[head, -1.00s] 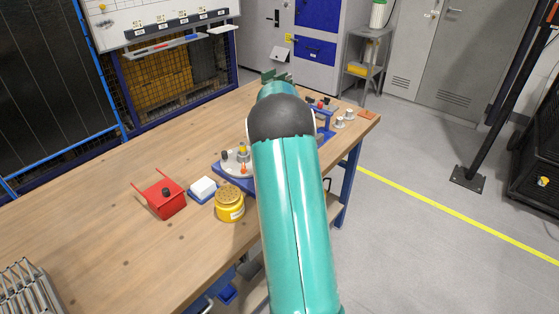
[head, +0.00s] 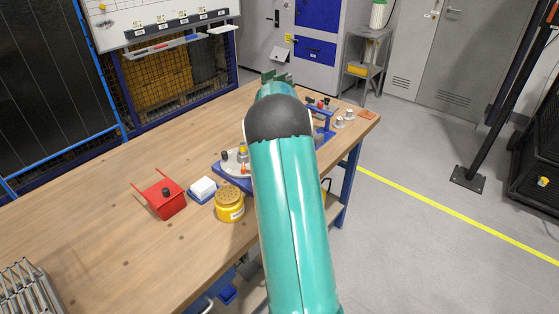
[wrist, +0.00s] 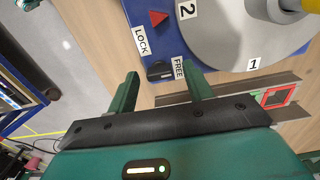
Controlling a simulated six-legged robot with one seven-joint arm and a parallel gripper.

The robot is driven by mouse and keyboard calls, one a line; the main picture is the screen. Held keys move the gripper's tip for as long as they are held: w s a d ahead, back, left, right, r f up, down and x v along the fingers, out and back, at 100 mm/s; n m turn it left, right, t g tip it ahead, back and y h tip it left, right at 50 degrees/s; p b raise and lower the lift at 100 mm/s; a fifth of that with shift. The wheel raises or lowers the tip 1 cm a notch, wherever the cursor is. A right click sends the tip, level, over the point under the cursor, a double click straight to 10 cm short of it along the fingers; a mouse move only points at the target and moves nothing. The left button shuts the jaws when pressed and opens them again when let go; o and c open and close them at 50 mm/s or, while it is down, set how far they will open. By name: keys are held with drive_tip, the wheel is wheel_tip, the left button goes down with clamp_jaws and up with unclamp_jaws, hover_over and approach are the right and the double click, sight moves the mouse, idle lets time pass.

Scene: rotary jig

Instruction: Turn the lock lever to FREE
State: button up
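In the wrist view the lock lever (wrist: 159,70), a small dark piece, sits on the blue jig base (wrist: 165,43) between the LOCK label (wrist: 141,40) and the FREE label (wrist: 178,68). Its exact angle is hard to tell. My gripper (wrist: 160,69) is open, with one green finger to each side of the lever in the picture. I cannot tell whether either finger touches it. The grey round plate (wrist: 225,40) with labels 1 and 2 lies to the right.
On the wooden bench (head: 110,220), a yellow jar (head: 230,206), a white block (head: 203,187) and a red holder (head: 163,198) stand near the jig. The bench's left middle is mostly clear.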

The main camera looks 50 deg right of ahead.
drive_tip(key=shift+r, duration=0.1)
wheel_tip(320, 180, up, 14)
idle(0.5)
drive_tip(key=shift+f, duration=0.2)
